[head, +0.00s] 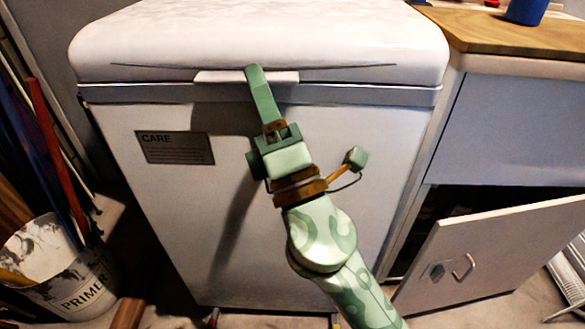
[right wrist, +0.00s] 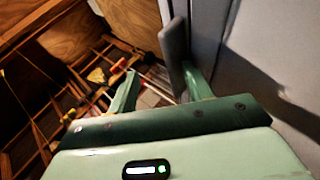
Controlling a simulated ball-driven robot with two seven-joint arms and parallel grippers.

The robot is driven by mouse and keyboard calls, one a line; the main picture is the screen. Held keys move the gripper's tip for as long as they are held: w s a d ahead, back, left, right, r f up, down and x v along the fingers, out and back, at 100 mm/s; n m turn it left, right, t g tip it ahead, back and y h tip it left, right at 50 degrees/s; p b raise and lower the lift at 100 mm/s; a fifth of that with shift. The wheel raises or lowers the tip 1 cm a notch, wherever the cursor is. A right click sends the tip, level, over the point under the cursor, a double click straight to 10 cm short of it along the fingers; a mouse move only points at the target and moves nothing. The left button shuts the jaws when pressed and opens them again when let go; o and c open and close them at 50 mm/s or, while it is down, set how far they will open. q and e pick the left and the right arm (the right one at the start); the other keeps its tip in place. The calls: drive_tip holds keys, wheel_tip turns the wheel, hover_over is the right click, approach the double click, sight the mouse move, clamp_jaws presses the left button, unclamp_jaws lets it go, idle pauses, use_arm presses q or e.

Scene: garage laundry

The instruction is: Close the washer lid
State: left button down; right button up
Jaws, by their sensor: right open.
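The white top-loading washer (head: 330,170) stands in the middle of the head view, with a "CARE" label on its front. Its lid (head: 260,35) looks down on the body, with a pale handle lip (head: 225,77) at its front edge; I cannot tell if it is fully seated. My right gripper (head: 254,72) reaches up from below, its fingertip over the lip. Only one finger shows clearly there. In the right wrist view the gripper (right wrist: 158,85) has its fingers apart, beside the grey front (right wrist: 270,45). Nothing is seen held. My left gripper is not in view.
A primer bucket (head: 65,275) and long-handled tools stand at the left. At the right is a cabinet with a wooden top (head: 510,35) and a blue cup (head: 526,10). Its lower door (head: 490,255) hangs open. A wooden rack with tools (right wrist: 85,85) shows in the right wrist view.

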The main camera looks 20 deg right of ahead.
use_arm(q)
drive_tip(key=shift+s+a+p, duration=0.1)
drive_tip(key=shift+p, duration=0.25)
use_arm(e)
drive_tip(key=v, duration=1.1)
drive_tip(key=shift+d, duration=0.2)
drive_tip(key=shift+s, duration=0.1)
